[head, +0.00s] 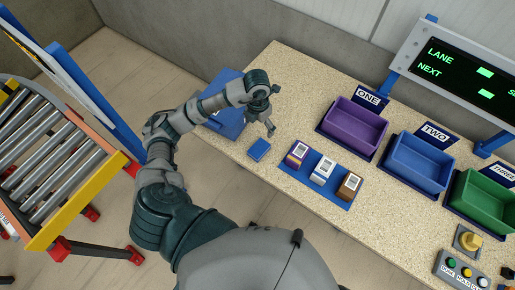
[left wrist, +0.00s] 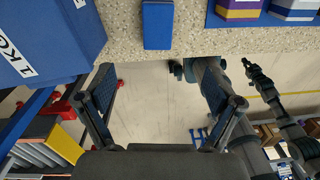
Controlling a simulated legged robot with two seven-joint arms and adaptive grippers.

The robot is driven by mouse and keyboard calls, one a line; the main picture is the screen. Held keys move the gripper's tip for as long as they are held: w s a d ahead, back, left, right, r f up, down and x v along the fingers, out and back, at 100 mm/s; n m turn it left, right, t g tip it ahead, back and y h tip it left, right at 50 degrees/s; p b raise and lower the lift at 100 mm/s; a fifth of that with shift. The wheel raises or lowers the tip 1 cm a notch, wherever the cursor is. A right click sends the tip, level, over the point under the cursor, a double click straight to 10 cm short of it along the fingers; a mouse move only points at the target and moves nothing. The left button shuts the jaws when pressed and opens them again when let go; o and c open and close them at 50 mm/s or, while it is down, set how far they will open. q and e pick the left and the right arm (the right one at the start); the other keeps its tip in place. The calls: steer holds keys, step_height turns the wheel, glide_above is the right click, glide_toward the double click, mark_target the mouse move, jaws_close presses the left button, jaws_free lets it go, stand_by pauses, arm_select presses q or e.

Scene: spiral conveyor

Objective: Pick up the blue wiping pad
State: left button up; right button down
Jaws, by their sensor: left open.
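The blue wiping pad (head: 259,149) lies flat on the speckled table near its front edge. In the left wrist view the pad (left wrist: 157,25) is a blue rectangle at the top centre, beyond the fingertips. My left gripper (head: 270,110) is above the table, up and slightly right of the pad in the head view. It is open and empty; its two fingers stand wide apart in the left wrist view (left wrist: 168,95). Nothing hides the pad. My right arm seems to show small at the right of the left wrist view; its jaws are too small to judge.
A blue box (left wrist: 40,40) stands left of the pad, partly behind my arm in the head view. A blue tray (head: 325,193) with three small boxes lies right of the pad. Purple (head: 340,138), blue (head: 402,172) and green (head: 470,207) bins stand behind. A roller conveyor (head: 45,160) is at left.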

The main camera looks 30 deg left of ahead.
arm_select(q)
steer(key=p, duration=0.2)
glide_toward(260, 146)
steer(key=shift+y, duration=0.3)
steer(key=f, duration=0.5)
steer(key=shift+s+d, duration=0.1)
steer(key=shift+s, duration=0.15)
steer(key=shift+f, duration=0.7)
steer(key=f, duration=0.1)
steer(key=f+p, duration=0.1)
steer(key=f, duration=0.1)
steer(key=shift+w+d+f, duration=0.1)
steer(key=shift+w+f, duration=0.1)
steer(key=shift+f, duration=0.15)
steer(key=shift+d+f, duration=0.1)
steer(key=shift+f, duration=0.15)
steer(key=shift+d, duration=0.1)
steer(key=shift+c, duration=0.4)
steer(key=c, duration=0.8)
steer(key=shift+f, duration=0.1)
steer(key=c, duration=0.4)
steer(key=shift+o, duration=0.2)
arm_select(e)
steer(key=r, duration=0.1)
steer(key=d+r, duration=0.1)
steer(key=r, duration=0.1)
steer(key=shift+d, duration=0.3)
